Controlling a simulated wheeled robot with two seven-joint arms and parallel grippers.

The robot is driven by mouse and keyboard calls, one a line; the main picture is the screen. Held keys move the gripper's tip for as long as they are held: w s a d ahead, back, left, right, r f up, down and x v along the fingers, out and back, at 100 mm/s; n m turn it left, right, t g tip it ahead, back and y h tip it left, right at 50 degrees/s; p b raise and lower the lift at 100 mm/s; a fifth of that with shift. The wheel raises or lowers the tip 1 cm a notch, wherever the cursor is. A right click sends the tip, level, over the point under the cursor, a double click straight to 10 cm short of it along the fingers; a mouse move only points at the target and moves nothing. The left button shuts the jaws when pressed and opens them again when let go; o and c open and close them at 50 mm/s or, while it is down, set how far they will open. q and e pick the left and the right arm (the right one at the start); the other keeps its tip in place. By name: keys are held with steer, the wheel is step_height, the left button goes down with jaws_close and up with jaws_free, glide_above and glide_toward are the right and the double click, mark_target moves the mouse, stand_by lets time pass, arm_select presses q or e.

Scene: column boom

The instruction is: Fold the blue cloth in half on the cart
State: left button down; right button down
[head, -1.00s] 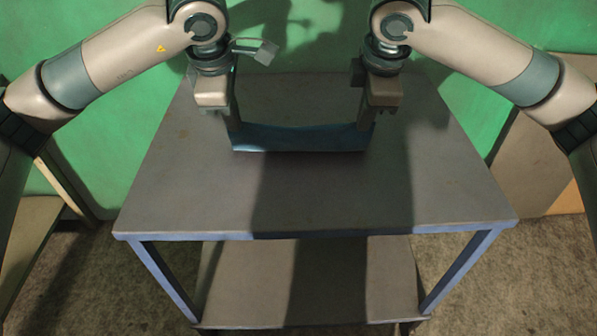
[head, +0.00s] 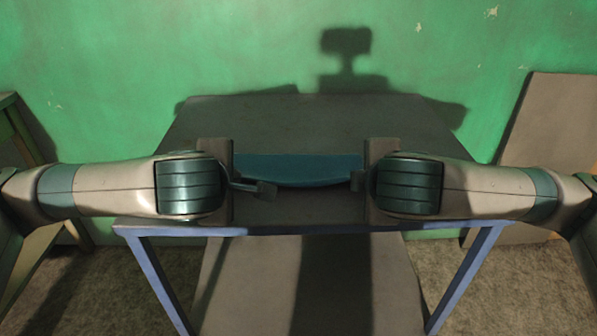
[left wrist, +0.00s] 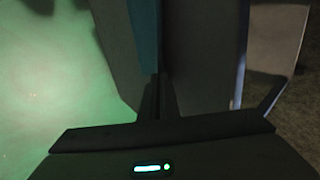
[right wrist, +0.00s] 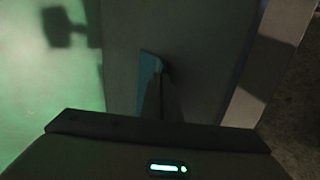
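The blue cloth (head: 298,169) spans between my two grippers over the grey cart top (head: 300,108) in the head view, its near edge sagging in the middle. My left gripper (left wrist: 158,82) is shut on the cloth's left end; a blue strip of cloth (left wrist: 143,40) runs from its fingers in the left wrist view. My right gripper (right wrist: 161,72) is shut on the right end; a small blue piece (right wrist: 149,68) shows at its fingers in the right wrist view. How much cloth rests on the top is unclear.
The green wall (head: 240,50) stands behind the cart. The cart has a lower shelf (head: 250,285) and blue legs. A brown panel (head: 555,125) leans at the right and a shelf or bench (head: 15,125) stands at the left. The cart top behind the cloth is clear.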

arm_select(q)
steer(key=shift+s+f, duration=0.1)
arm_select(e)
steer(key=shift+s+f, duration=0.1)
arm_select(q)
steer(key=c, duration=1.7)
jaws_free()
arm_select(e)
steer(key=c, duration=1.7)
jaws_free()
